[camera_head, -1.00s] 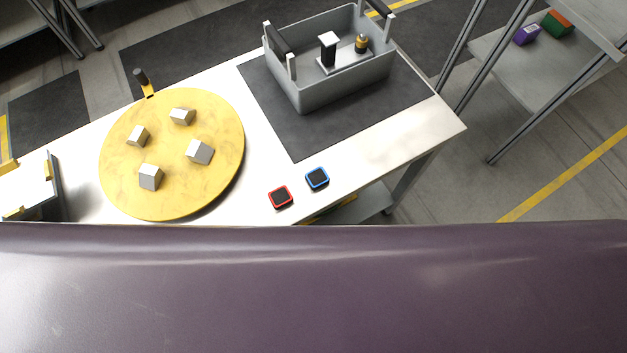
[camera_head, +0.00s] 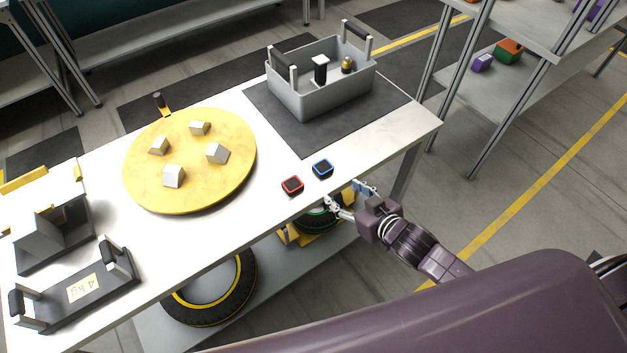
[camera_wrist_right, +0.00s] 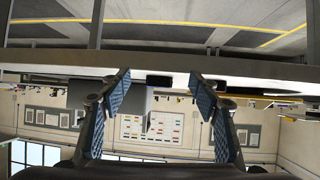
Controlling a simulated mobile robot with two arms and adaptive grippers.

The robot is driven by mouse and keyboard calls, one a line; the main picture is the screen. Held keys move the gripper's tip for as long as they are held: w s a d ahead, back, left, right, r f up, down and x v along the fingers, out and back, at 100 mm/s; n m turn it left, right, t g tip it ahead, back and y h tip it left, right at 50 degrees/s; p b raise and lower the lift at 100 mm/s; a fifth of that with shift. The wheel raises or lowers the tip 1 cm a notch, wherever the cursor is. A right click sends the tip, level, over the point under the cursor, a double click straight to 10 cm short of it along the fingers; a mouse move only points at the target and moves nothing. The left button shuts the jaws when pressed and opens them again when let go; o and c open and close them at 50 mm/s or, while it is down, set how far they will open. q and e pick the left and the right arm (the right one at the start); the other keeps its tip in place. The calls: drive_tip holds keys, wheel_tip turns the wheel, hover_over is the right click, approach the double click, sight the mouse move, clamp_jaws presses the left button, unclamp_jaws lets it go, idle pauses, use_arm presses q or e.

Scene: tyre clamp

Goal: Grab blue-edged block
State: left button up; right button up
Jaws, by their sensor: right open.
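The blue-edged block (camera_head: 322,169) is a small dark square block with a blue rim, lying on the white table (camera_head: 215,235) close to its front edge. A similar red-edged block (camera_head: 292,185) lies just left of it, apart. My right gripper (camera_head: 348,197) is open and empty, just off the table's front edge, near the blue-edged block and not touching it. In the right wrist view its two blue-padded fingers (camera_wrist_right: 160,92) are spread wide. Small dark shapes show near the fingertips there; I cannot tell their rim colours. My left gripper is not in view.
A yellow round plate (camera_head: 190,185) with several grey-white blocks stands left. A grey bin (camera_head: 325,95) sits on a dark mat (camera_head: 310,138) behind. A tyre (camera_head: 215,300) is on the lower shelf.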

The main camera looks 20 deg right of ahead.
sight(324, 168)
drive_tip(key=shift+w+a+r+n+t+y, duration=0.2)
drive_tip(key=shift+w+r+y, duration=0.2)
drive_tip(key=shift+r, duration=0.2)
drive_tip(key=shift+w+a+r+n+t+y, duration=0.1)
drive_tip(key=shift+w+r+t+y, duration=0.15)
drive_tip(key=shift+w+r, duration=0.3)
drive_tip(key=shift+w+a+r, duration=0.1)
drive_tip(key=shift+w+a, duration=0.05)
drive_tip(key=shift+w, duration=0.1)
drive_tip(key=shift+x, duration=1.05)
drive_tip(key=w, duration=0.1)
drive_tip(key=w+p, duration=0.1)
drive_tip(key=w, duration=0.1)
drive_tip(key=shift+w+a+f, duration=0.3)
drive_tip(key=shift+f, duration=0.1)
drive_tip(key=shift+w+a+f, duration=0.25)
drive_tip(key=shift+w+f, duration=0.1)
drive_tip(key=shift+w, duration=0.25)
drive_tip(key=c, duration=1.2)
